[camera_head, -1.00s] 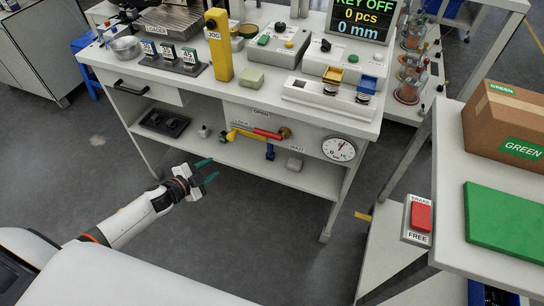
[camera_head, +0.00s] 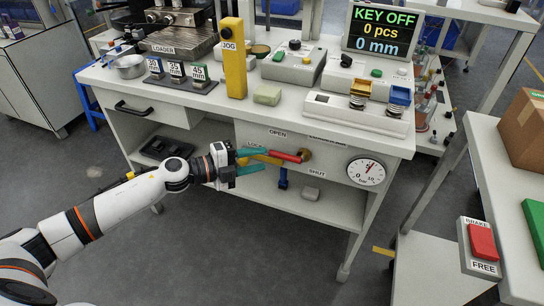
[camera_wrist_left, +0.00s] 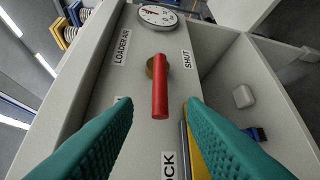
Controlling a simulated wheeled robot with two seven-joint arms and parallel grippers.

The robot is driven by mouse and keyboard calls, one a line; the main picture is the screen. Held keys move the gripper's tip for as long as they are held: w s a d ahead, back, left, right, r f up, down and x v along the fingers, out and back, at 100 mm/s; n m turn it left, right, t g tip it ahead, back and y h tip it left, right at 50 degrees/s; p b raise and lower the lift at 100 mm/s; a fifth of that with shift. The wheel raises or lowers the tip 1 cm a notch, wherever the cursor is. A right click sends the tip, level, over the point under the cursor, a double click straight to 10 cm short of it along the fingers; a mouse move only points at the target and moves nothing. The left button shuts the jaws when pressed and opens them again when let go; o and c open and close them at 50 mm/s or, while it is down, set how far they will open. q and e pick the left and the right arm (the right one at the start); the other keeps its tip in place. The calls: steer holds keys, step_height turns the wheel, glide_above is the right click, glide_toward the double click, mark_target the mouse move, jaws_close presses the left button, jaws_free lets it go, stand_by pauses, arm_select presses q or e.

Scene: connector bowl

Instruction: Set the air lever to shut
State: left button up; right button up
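The red air lever (camera_head: 285,154) sits on the front panel of the bench and points left from its brass pivot (camera_head: 305,155). The OPEN label (camera_head: 277,133) is above it and the SHUT label (camera_head: 314,170) is below right. My left gripper (camera_head: 263,160) is open just left of the lever's free end. In the left wrist view the red lever (camera_wrist_left: 160,92) shows between the two spread teal fingers, with a gap on both sides. I cannot tell how deep the lever's end is between them. My right gripper is out of view.
A yellow bar (camera_wrist_left: 196,150) near the LOCK label (camera_wrist_left: 168,165) lies close to one finger. A round pressure gauge (camera_head: 366,172) is to the right. A blue-handled part (camera_head: 283,178) and a grey block (camera_head: 311,194) are below. The bench top (camera_head: 225,105) above holds several devices.

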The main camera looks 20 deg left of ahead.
mark_target(275, 156)
arm_select(q)
steer(key=x, duration=0.5)
steer(key=shift+a, duration=0.1)
jaws_close()
